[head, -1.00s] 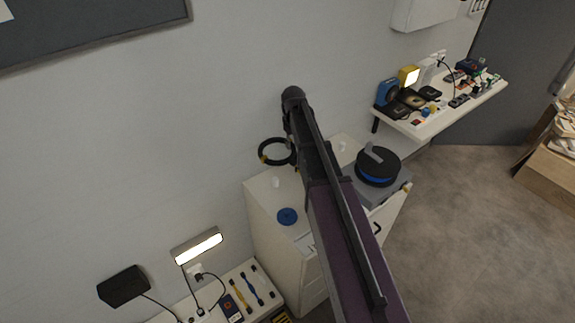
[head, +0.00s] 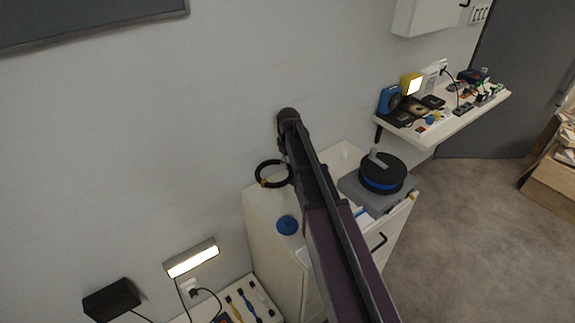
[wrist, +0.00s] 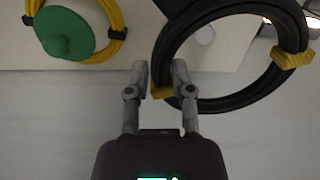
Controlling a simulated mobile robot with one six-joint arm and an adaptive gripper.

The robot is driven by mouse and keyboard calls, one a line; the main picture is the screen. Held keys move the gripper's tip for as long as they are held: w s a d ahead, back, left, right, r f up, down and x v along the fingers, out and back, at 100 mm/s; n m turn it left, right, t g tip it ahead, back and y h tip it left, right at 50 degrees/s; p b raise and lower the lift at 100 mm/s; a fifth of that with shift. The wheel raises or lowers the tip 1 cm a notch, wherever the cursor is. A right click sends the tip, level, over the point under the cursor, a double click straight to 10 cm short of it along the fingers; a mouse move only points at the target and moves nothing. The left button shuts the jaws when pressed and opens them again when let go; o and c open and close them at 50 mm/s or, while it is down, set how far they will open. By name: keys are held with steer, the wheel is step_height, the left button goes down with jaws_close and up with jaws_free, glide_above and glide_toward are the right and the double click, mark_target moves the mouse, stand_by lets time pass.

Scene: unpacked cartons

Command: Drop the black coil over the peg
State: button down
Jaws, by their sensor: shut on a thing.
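My gripper (wrist: 160,74) is shut on the black coil (wrist: 172,48), holding its rim beside a yellow tie. The coil hangs to the right of the fingers in the wrist view; a second yellow tie (wrist: 293,59) is on its far side. In the head view the coil (head: 259,173) shows left of my arm, near the wall, over the back of the white cabinet; my fingers are hidden there. A short pale peg (wrist: 205,33) shows through the coil's opening in the wrist view. I cannot tell the height between them.
A green disc (wrist: 66,35) with a yellow coil (wrist: 118,47) around it is left of the fingers. A blue disc (head: 287,225) is on the cabinet top (head: 262,212). Another pale peg (head: 345,154) stands right of my arm, near a black and blue reel (head: 382,173).

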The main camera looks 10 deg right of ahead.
steer(key=shift+f, duration=0.2)
steer(key=b, duration=0.5)
glide_above(288, 187)
steer(key=shift+s+f, duration=0.15)
steer(key=shift+f, duration=1.9)
steer(key=shift+f+b, duration=2.5)
steer(key=shift+f, duration=0.2)
steer(key=shift+c, duration=2.1)
jaws_free()
